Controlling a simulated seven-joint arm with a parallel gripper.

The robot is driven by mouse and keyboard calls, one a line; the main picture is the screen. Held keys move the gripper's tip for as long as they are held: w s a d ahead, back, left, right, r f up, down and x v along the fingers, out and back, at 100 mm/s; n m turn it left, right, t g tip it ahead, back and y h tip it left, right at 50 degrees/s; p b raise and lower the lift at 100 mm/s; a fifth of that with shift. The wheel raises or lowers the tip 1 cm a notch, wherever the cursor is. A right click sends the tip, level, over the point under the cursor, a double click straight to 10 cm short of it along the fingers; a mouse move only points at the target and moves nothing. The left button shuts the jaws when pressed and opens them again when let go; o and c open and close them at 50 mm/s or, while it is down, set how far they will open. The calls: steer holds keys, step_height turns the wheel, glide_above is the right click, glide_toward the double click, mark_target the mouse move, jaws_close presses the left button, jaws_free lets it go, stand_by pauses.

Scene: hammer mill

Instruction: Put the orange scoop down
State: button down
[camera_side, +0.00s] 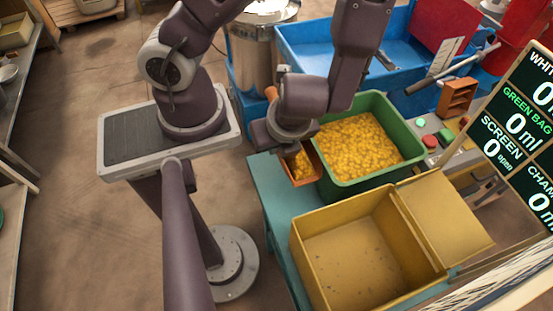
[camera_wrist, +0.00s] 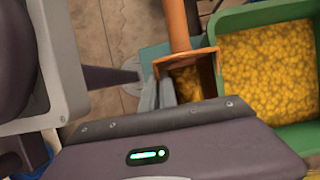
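The orange scoop (camera_side: 303,168) is beside the left wall of the green bin, with yellow grain inside it. In the wrist view, the scoop (camera_wrist: 209,57) shows its thick handle running up to the top edge. My gripper (camera_side: 283,140) is at the scoop. In the wrist view, the grey fingers of my gripper (camera_wrist: 158,93) are close together at the scoop's left wall and appear shut on it. My wrist hides part of the scoop, and whether its underside touches the teal table (camera_side: 284,205) cannot be told.
The green bin (camera_side: 335,190) full of yellow grain stands right of the scoop. An empty yellow box (camera_side: 345,250) is in front, a steel drum (camera_side: 252,55) and blue tub (camera_side: 300,45) behind. The teal table's left strip is bare.

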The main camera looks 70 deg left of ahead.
step_height(320, 180, up, 7)
steer(key=w+a+n+g+h, duration=0.2)
steer(key=w+a+n, duration=0.1)
steer(key=w+n, duration=0.65)
steer(key=w+a+n+g+h, duration=0.2)
steer(key=w+a+n, duration=0.2)
steer(key=w+n, duration=0.6)
steer(key=s+d+r+m+t+y, duration=0.1)
steer(key=s+d+m+t+y, duration=0.15)
steer(key=s+m, duration=0.7)
steer(key=s+d+r+m+t+y, duration=0.15)
steer(key=s+d+m, duration=0.25)
steer(key=s+m, duration=0.6)
steer(key=s+d+f+n, duration=0.1)
steer(key=d+f, duration=0.1)
steer(key=f, duration=0.4)
steer(key=s+d+f+n+g, duration=0.1)
steer(key=d+f+n, duration=0.1)
steer(key=f, duration=0.5)
steer(key=s+d+f+n, duration=0.1)
steer(key=d+f, duration=0.1)
steer(key=f, duration=0.4)
steer(key=shift+f+n+g, duration=0.3)
